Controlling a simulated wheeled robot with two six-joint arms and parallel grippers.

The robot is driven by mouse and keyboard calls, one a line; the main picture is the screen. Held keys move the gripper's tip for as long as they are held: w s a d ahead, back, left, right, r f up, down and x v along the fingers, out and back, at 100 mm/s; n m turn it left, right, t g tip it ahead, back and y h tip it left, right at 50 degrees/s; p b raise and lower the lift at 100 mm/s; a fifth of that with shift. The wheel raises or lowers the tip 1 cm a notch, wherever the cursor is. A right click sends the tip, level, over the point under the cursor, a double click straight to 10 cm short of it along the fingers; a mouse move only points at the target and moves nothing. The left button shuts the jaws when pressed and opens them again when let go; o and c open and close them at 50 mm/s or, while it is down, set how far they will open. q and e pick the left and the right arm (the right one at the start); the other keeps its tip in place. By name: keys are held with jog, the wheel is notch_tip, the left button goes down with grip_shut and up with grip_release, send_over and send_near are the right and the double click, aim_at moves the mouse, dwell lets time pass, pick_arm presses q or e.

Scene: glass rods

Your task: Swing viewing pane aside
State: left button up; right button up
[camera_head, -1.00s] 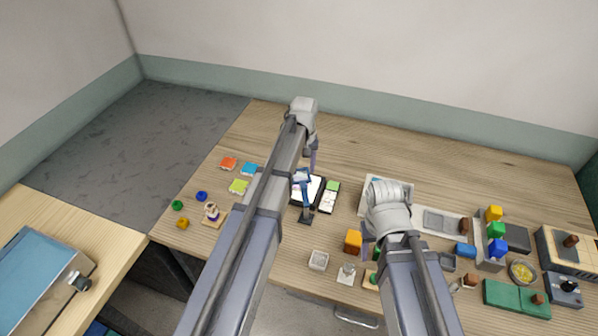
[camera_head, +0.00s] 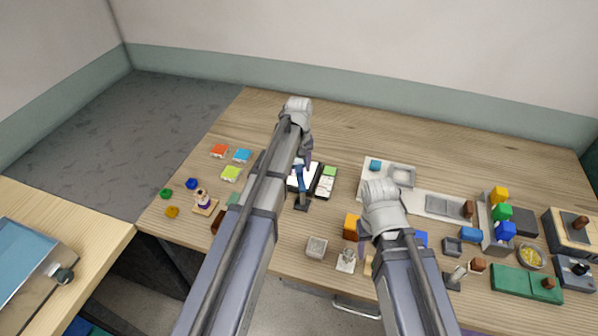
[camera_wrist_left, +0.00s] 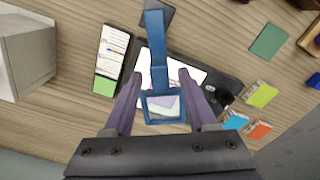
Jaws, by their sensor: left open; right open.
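The viewing pane is a small blue square frame on a blue arm (camera_wrist_left: 158,60). Its framed end (camera_wrist_left: 165,108) lies over a dark-edged tablet-like case with a white face (camera_wrist_left: 222,88). In the head view the blue arm (camera_head: 301,180) rises from a dark base (camera_head: 301,204). My left gripper (camera_wrist_left: 163,92) is open, one purple finger on each side of the framed end; whether either finger touches it I cannot tell. It also shows in the head view (camera_head: 304,156), partly hidden by my arm. My right gripper (camera_head: 368,238) is open, right of the pane and mostly hidden.
Coloured tiles (camera_head: 231,173) lie to the left. A grey box (camera_wrist_left: 28,52) shows in the wrist view. Trays, cubes and a green mat (camera_head: 525,283) crowd the right. The table's back strip is clear.

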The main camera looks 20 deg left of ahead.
pick_arm(q)
grip_shut()
dwell(0.5)
dwell(1.0)
